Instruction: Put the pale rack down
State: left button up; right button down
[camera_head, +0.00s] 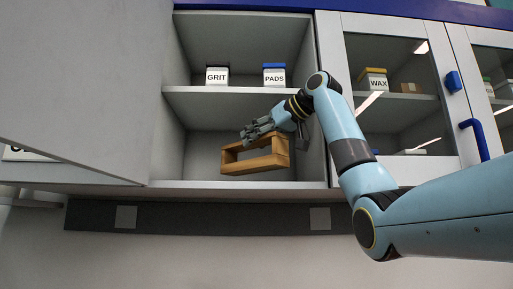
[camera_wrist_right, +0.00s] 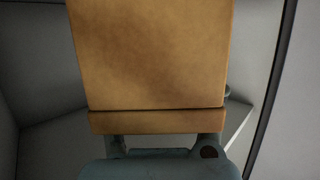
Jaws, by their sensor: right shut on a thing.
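The pale rack (camera_head: 255,164) is a light wooden frame with an open middle. It is inside the open cabinet, in the lower compartment, tilted a little with its right side higher. My right gripper (camera_head: 258,131) reaches in from the right and is shut on the rack's upper part. In the right wrist view the rack's wooden face (camera_wrist_right: 155,60) fills the middle, and the gripper (camera_wrist_right: 163,145) shows below it. Whether the rack's underside touches the compartment floor (camera_head: 200,184) is hard to tell. My left gripper is not in view.
The shelf (camera_head: 190,90) above holds a GRIT jar (camera_head: 217,76) and a PADS jar (camera_head: 274,76). An open door (camera_head: 80,80) stands at the left. A closed glass door with a blue handle (camera_head: 479,139) is at the right. The lower compartment's left side is free.

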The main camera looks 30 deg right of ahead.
jog(key=shift+w+d+r+p, duration=0.1)
jog(key=shift+w+d+p, duration=0.1)
jog(key=shift+w+d, duration=0.25)
jog(key=shift+w+d+r+p, duration=0.1)
jog(key=shift+w+d+p, duration=0.1)
jog(key=shift+w, duration=0.35)
jog(key=shift+w+d+f, duration=0.1)
jog(key=shift+w+f, duration=0.1)
jog(key=shift+f, duration=0.1)
notch_tip(320, 180, down, 2)
jog(key=shift+f, duration=0.2)
jog(key=shift+s+f, duration=0.1)
jog(key=shift+f, duration=0.25)
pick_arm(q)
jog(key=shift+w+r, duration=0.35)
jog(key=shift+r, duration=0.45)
pick_arm(e)
jog(key=shift+f, duration=0.15)
jog(key=c, duration=0.5)
grip_release()
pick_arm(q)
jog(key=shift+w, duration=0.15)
